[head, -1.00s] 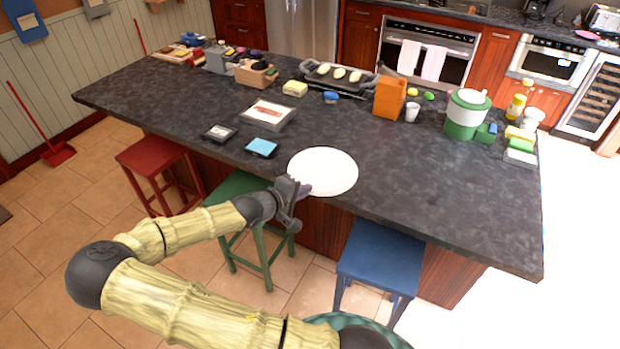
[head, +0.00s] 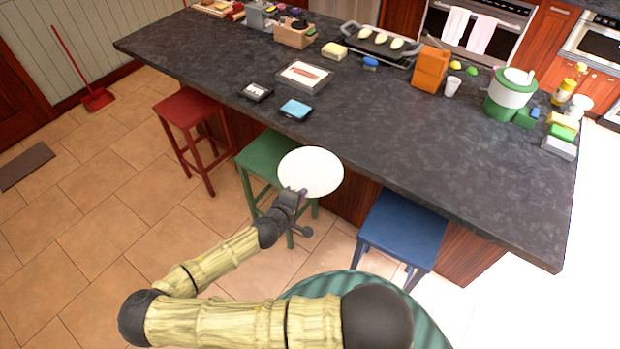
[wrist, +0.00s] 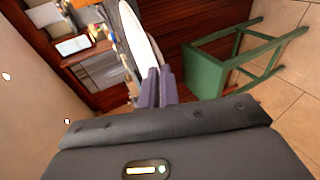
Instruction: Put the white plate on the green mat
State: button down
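The white plate (head: 311,171) is round and held out past the near edge of the counter, above the green stool in the head view. My gripper (head: 296,194) is shut on the plate's near rim. In the wrist view the plate (wrist: 141,36) shows nearly edge-on, its rim between the purple-grey fingers of my gripper (wrist: 158,86).
The dark counter (head: 400,135) has clear room in its middle and front. A green stool (head: 262,155), a red stool (head: 190,108) and a blue stool (head: 402,222) stand along its near side. A green-and-white pot (head: 511,90) and an orange box (head: 431,68) stand farther back.

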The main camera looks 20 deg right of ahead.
jog(key=a+r+n+t+y+p, duration=0.3)
jog(key=a+n+t+y+p, duration=0.2)
jog(key=n+y, duration=0.5)
jog(key=shift+s+a+r, duration=0.25)
jog(key=shift+a+r, duration=0.1)
jog(key=shift+a, duration=0.45)
jog(key=shift+a+y, duration=0.15)
jog(key=shift+y, duration=0.15)
